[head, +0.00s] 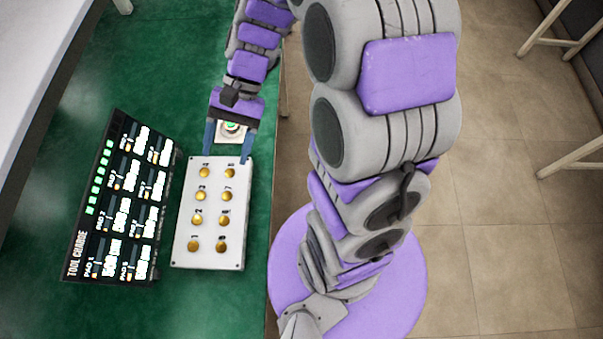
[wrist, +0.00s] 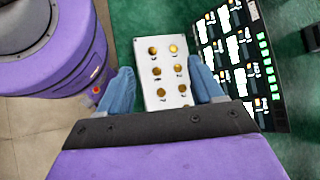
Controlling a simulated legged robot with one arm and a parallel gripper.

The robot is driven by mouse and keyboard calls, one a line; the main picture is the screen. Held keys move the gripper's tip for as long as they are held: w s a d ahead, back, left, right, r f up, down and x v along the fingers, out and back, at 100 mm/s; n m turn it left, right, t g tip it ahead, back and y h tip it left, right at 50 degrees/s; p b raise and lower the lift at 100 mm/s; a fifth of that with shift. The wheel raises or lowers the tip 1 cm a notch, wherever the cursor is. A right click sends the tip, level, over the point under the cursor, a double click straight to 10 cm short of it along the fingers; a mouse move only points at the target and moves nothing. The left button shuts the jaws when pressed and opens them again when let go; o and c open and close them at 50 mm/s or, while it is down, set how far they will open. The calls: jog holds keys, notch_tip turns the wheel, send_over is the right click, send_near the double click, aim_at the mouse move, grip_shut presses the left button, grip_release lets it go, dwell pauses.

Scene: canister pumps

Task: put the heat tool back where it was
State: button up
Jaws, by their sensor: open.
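My gripper (head: 228,155) is open, with its two blue fingers apart and nothing seen between them in the wrist view (wrist: 161,66). It hangs at the far end of a white plate (head: 180,245) with several gold round contacts; the same plate (wrist: 148,38) lies beyond the fingertips in the wrist view. I cannot make out a heat tool in either view. Beside the plate is a black "TOOL CHARGE" display (head: 75,262) with lit readouts; it also shows at the right of the wrist view (wrist: 273,118).
A green-lit button (head: 232,127) on a pale box shows between the fingers in the head view. The plate and display are on a green bench top (head: 222,300). A white surface (head: 35,60) borders it at left. Tiled floor (head: 500,250) and wooden legs (head: 575,155) are at right.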

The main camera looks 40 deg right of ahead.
jog(key=s+d+r+n+t+h, duration=0.1)
jog(key=s+d+n+h, duration=0.2)
jog(key=s, duration=0.4)
jog(key=s+d+r+n+t+h, duration=0.1)
jog(key=s+d+r+n+h, duration=0.1)
jog(key=s, duration=0.6)
jog(key=shift+s+d+n+t+h, duration=0.2)
jog(key=shift+d+n+t+h, duration=0.35)
jog(key=shift+d+h, duration=0.8)
jog(key=shift+a+h, duration=0.25)
jog(key=shift+a, duration=0.05)
